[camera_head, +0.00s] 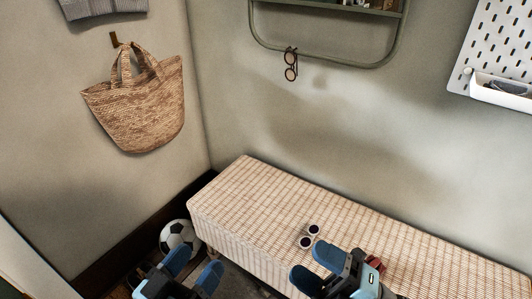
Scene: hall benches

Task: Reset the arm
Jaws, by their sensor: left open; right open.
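My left gripper (192,270) is at the bottom of the view, with its two blue fingers apart and nothing seen between them. It is in front of the bench and below the ball in the picture. My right gripper (315,268) is at the bottom centre over the bench's front part, with its blue fingers apart and no object seen between them. Both arms are mostly cut off by the lower edge of the picture.
A woven-top bench (262,200) runs along the wall. Sunglasses (309,236) lie on it close to my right gripper, and a dark red object (375,263) is partly hidden behind that gripper. A football (179,237) stands left of the bench. A straw bag (140,105) hangs on the wall.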

